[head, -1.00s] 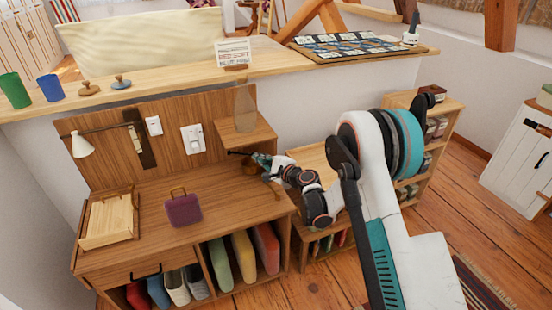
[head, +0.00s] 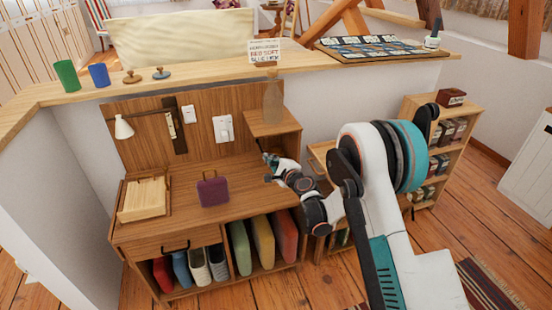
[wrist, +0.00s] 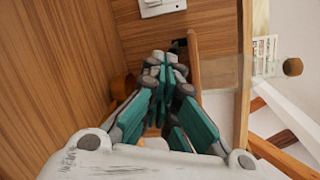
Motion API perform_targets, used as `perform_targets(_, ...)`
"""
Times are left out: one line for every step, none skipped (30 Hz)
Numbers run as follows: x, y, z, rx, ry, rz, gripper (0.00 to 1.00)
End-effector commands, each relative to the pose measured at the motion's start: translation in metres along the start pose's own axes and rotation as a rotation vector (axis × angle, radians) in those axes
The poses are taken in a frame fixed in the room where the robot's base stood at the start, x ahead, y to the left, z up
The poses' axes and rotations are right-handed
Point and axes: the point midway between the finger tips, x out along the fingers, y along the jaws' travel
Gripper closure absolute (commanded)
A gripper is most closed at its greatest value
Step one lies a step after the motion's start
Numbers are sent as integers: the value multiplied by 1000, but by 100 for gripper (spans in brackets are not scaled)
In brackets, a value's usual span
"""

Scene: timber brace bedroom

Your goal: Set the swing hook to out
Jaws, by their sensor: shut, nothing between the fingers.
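My gripper (head: 269,160) is shut and empty, just below the small wooden shelf on the desk's back panel. In the wrist view its teal fingers (wrist: 164,62) are together. A small dark piece (wrist: 178,46) sits just past the fingertips beside a wooden strip; it may be the swing hook. In the head view a small dark bit (head: 261,147) shows by the fingertips under the shelf. The hook's shape and position are mostly hidden by the fingers, and I cannot tell whether they touch it.
The shelf (head: 285,126) holds a clear bottle (head: 273,103). White switches (head: 223,128) and a lamp (head: 124,128) are on the panel. A purple bag (head: 213,191) and a wooden tray (head: 143,200) stand on the desk. An orange-brown rounded thing (wrist: 121,87) is partly behind the fingers.

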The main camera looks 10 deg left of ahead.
Motion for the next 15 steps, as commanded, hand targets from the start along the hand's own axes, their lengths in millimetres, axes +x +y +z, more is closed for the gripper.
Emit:
perform_targets(0, 3, 6, -1, -3, 2, 100)
perform_targets(0, 4, 8, -2, -3, 3, 100)
perform_targets(1, 5, 10, -2, -4, 3, 100)
perform_targets(1, 6, 12, -2, -4, 3, 100)
perform_targets(1, 7, 14, -1, -4, 3, 100)
perform_targets(2, 8, 16, 0, -4, 3, 100)
perform_targets(2, 8, 18, 0, -4, 2, 100)
perform_targets(2, 9, 18, 0, -3, 2, 100)
perform_targets(2, 9, 20, -1, -3, 2, 100)
perform_targets(2, 10, 21, -1, -2, 2, 100)
perform_targets(2, 10, 21, -1, -2, 2, 100)
perform_targets(3, 10, 22, -2, -2, 2, 100)
perform_targets(3, 11, 23, -2, -2, 2, 100)
perform_targets(3, 11, 23, -2, -2, 2, 100)
perform_targets(3, 11, 24, -1, -2, 2, 100)
